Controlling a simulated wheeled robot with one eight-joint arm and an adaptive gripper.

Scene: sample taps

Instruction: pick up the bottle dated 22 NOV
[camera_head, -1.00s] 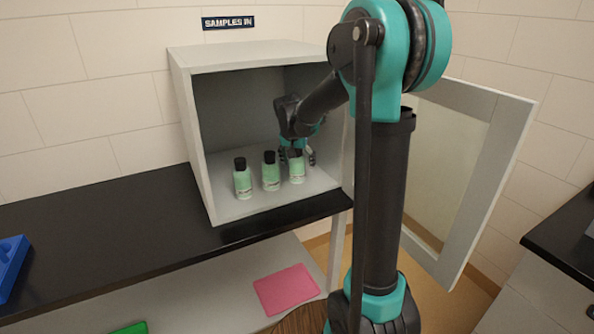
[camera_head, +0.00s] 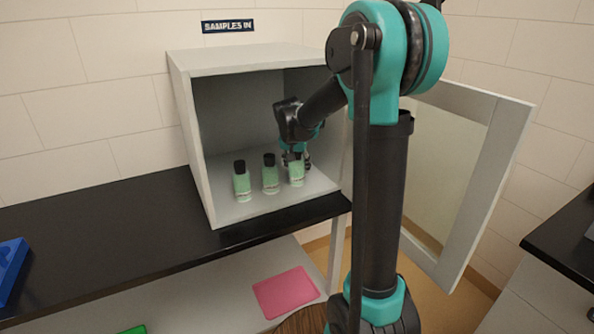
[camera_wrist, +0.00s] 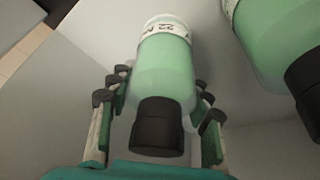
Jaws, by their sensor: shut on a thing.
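Three green bottles with black caps stand in a row inside the open cabinet. My gripper (camera_head: 296,160) is at the rightmost bottle (camera_head: 296,174), with its fingers around the upper part. In the wrist view this bottle (camera_wrist: 166,72) lies between the two fingers of my gripper (camera_wrist: 160,88), cap toward the camera. Its white label partly shows "22" and a cut-off letter; the rest curves out of sight. My gripper is shut on this bottle, which appears upright on the cabinet floor. The middle bottle (camera_head: 271,176) and the left bottle (camera_head: 242,184) stand apart from it.
The grey cabinet (camera_head: 183,130) stands on a black counter (camera_head: 110,235), under a "SAMPLES IN" sign (camera_head: 228,25). Its door (camera_head: 485,190) hangs open at the right. A neighbouring bottle (camera_wrist: 275,40) is close beside my right finger in the wrist view. The cabinet side wall is near too.

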